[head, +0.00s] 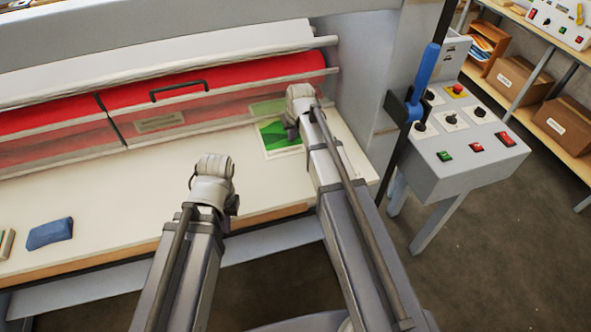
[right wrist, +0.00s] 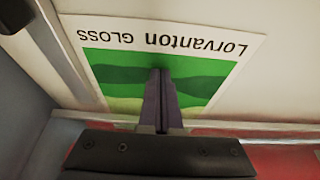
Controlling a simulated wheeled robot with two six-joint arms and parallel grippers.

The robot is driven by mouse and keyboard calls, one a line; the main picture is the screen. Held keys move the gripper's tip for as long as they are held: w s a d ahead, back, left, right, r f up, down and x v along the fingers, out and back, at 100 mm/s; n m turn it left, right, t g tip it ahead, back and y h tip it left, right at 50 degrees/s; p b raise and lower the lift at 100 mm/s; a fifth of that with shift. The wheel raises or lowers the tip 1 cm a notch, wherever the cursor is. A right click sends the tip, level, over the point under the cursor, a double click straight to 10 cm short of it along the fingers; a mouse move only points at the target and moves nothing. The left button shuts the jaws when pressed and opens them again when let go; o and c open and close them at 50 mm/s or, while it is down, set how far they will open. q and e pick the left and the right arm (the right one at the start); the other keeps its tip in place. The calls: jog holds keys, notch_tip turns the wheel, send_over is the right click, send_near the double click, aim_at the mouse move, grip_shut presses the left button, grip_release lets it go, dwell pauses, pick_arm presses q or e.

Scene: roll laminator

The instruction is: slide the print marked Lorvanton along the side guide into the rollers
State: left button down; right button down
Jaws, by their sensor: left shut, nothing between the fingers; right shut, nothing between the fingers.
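The print marked Lorvanton GLOSS (right wrist: 120,75), white with green hills, lies flat on the feed table (head: 110,215). In the head view the print (head: 278,141) sits at the table's right end, and its far part shows through the clear red-tinted guard (head: 225,112). A metal strip, apparently the side guide (right wrist: 62,45), runs close along one print edge in the right wrist view. My right gripper (right wrist: 160,85) is shut and empty, fingertips over the print's green picture; contact is unclear. My left gripper (head: 213,178) is shut, empty, above the table. The rollers' nip is hidden.
A control box (head: 465,145) with buttons and a blue-handled lever (head: 425,68) stand right of the table. A blue cloth or sponge (head: 50,233) lies at the table's left. Shelves with cardboard boxes (head: 565,120) are at far right. The middle of the table is clear.

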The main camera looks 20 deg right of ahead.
jog(key=shift+w, duration=0.7)
jog(key=shift+w+d, duration=0.1)
jog(key=shift+w, duration=1.6)
jog(key=shift+w+d, duration=0.2)
jog(key=shift+w, duration=0.1)
jog(key=shift+w+d+r, duration=0.1)
